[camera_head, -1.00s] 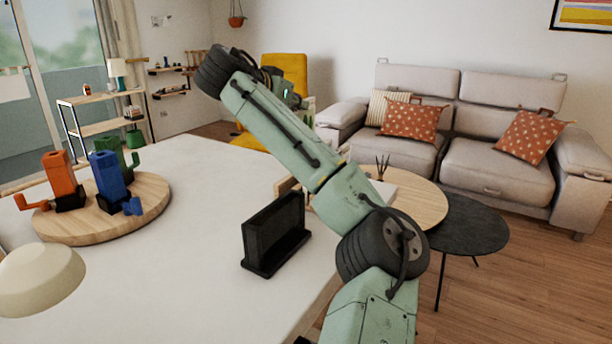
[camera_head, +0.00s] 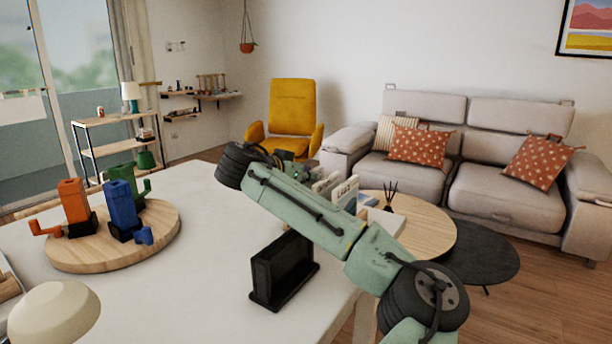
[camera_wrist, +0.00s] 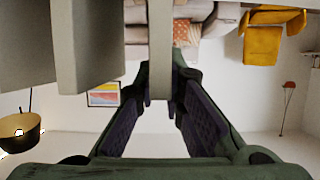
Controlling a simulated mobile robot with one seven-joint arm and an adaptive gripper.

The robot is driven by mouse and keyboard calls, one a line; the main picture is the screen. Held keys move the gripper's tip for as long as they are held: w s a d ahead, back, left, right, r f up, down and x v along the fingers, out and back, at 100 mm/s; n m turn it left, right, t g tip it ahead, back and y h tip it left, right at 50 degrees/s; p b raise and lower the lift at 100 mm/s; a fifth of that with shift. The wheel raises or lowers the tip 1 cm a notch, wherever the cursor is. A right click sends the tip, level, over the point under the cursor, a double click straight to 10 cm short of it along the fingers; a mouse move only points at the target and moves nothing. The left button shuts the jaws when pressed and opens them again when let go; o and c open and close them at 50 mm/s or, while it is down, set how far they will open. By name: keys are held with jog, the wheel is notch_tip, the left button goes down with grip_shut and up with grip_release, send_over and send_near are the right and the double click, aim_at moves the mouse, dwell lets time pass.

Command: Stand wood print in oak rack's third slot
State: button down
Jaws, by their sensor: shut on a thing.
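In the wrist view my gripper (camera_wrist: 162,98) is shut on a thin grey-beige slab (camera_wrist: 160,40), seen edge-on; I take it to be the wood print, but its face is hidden. Two more slabs, a broad one (camera_wrist: 25,45) and a narrower one (camera_wrist: 90,45), stand beside it to the left, apart from the fingers. In the head view upright prints, one pale with lettering (camera_head: 346,192), show just behind my arm. The oak rack and its slots cannot be made out, and my arm covers that area and the gripper.
A black slotted holder (camera_head: 284,272) stands on the white table (camera_head: 200,265) in front of my arm. A round wooden board (camera_head: 115,248) with orange, blue and green objects is at left. A cream dome (camera_head: 55,314) is at lower left. The table middle is clear.

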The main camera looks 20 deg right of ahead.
jog(key=shift+f, duration=0.2)
jog(key=c, duration=1.7)
grip_release()
jog(key=shift+r, duration=0.15)
jog(key=shift+r, duration=0.2)
jog(key=b+v, duration=0.3)
jog(key=v, duration=0.9)
jog(key=shift+b, duration=0.4)
jog(key=shift+f, duration=0.15)
